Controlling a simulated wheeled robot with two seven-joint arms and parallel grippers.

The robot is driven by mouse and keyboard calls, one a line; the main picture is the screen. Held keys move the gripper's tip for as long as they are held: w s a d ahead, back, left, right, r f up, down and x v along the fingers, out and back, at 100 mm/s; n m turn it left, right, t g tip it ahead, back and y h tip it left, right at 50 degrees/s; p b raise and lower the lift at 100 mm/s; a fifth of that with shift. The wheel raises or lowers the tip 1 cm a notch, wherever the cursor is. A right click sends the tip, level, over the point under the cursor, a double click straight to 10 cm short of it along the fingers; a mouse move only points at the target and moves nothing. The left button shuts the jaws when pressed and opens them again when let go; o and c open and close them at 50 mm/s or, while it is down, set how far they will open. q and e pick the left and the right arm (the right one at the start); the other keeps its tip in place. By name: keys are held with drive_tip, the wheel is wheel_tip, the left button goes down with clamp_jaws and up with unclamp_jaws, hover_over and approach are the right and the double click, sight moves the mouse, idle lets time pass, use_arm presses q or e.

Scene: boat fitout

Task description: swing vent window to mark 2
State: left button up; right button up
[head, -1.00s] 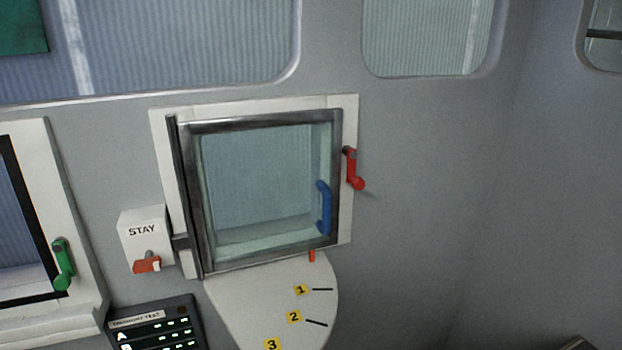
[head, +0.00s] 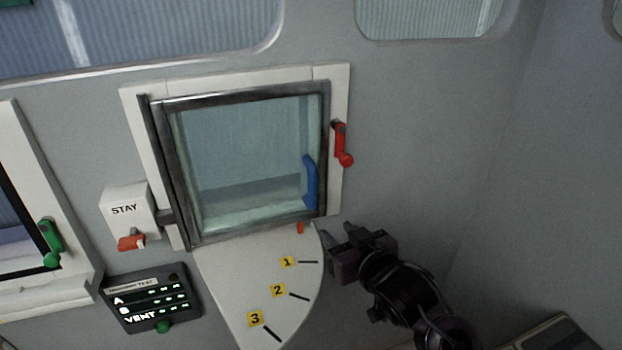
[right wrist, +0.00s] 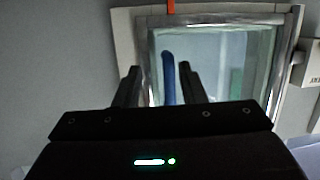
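The vent window (head: 245,150) has a metal frame and clear glass, with its hinge side at the left and a blue handle (head: 310,180) at the right. Its orange pointer (head: 300,227) is above mark 1 (head: 288,262). Mark 2 (head: 278,290) and mark 3 (head: 255,318) lie lower on the white curved plate (head: 235,285). My right gripper (head: 342,238) is open and empty, below and right of the handle. In the right wrist view the blue handle (right wrist: 168,77) shows beyond and between the open fingers (right wrist: 158,84). My left gripper is out of view.
A red latch (head: 342,145) hangs on the wall right of the window. A STAY box (head: 127,208) with an orange-red knob (head: 132,242) is at the left. A lit VENT panel (head: 150,297) sits below it. The wall right of the latch is bare.

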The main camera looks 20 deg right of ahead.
sight(315, 184)
drive_tip(key=w+r+t+p, duration=0.1)
drive_tip(key=w+r, duration=0.1)
drive_tip(key=w, duration=0.1)
drive_tip(key=w+a+r+t+y, duration=0.1)
drive_tip(key=w+r, duration=0.1)
drive_tip(key=w, duration=0.1)
drive_tip(key=w+a+r+n+y+p, duration=0.1)
drive_tip(key=w+r, duration=0.1)
drive_tip(key=shift+w+a+r+t+p, duration=0.1)
drive_tip(key=shift+w+r+t+p, duration=0.2)
drive_tip(key=shift+w+r+t, duration=0.1)
drive_tip(key=shift+w+a+f, duration=0.1)
drive_tip(key=shift+w+f, duration=0.1)
drive_tip(key=shift+w, duration=0.3)
clamp_jaws()
